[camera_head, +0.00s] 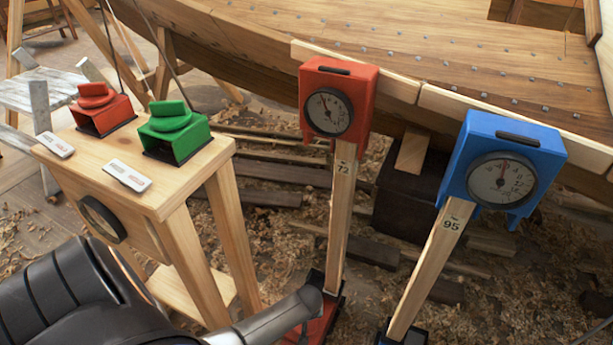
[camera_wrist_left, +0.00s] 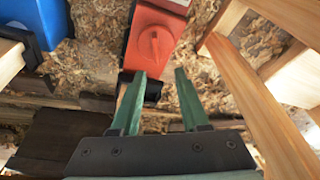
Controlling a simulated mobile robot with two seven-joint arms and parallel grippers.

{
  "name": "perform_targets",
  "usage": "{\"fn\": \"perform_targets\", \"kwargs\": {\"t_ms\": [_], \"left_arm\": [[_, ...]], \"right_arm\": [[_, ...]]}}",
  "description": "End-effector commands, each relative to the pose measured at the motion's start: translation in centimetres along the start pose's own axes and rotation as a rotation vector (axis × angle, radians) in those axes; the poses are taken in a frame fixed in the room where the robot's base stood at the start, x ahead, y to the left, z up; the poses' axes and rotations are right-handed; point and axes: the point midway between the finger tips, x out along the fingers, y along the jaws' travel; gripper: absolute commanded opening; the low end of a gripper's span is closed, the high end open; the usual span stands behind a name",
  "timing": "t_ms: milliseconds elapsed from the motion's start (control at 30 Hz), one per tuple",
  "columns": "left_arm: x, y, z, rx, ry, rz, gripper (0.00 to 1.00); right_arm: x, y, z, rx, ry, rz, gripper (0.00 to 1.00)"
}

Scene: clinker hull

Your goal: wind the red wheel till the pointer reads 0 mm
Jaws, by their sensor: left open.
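A red wheel (camera_wrist_left: 155,44), a round knob with a raised ridge, sits on a red housing (camera_wrist_left: 141,62) in the left wrist view. My left gripper (camera_wrist_left: 160,73) is open, with two green fingers pointing toward it. The wheel shows just beyond the fingertips, roughly in line with the gap; contact is not visible. In the head view a red gauge (camera_head: 328,110) stands on a wooden post marked 72, above a red base (camera_head: 318,325). Its pointer leans up and slightly left; the figures are too small to read. The head view does not show my left fingers. My right gripper is not in view.
A blue gauge (camera_head: 496,182) stands on a post marked 95, to the right. A wooden bench (camera_head: 190,193) at left carries a red knobbed box (camera_head: 103,112) and a green one (camera_head: 177,134). The wooden hull (camera_head: 420,45) lies behind. Shavings and planks cover the ground.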

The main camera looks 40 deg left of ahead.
Motion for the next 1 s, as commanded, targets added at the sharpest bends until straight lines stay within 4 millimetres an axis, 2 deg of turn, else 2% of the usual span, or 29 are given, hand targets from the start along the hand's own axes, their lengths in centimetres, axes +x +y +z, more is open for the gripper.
{"fn": "perform_targets", "kwargs": {"t_ms": [33, 233, 367, 800, 1000], "left_arm": [[-0.1, 0.0, 0.7, -0.002, 0.026, 0.007, 0.45], [-1.0, 0.3, 1.2, -0.018, 0.093, 0.026, 0.45], [-0.2, 0.3, 1.2, -0.019, 0.1, 0.027, 0.45], [7.7, 0.5, 0.5, -0.019, 0.098, 0.026, 0.45], [10.2, 0.6, 0.2, -0.02, 0.097, 0.027, 0.45]], "right_arm": [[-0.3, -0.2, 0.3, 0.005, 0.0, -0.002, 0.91], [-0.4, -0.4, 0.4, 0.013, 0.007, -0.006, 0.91], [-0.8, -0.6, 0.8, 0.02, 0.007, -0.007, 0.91], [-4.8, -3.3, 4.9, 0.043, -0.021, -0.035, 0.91], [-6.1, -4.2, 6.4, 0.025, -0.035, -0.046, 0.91]]}}
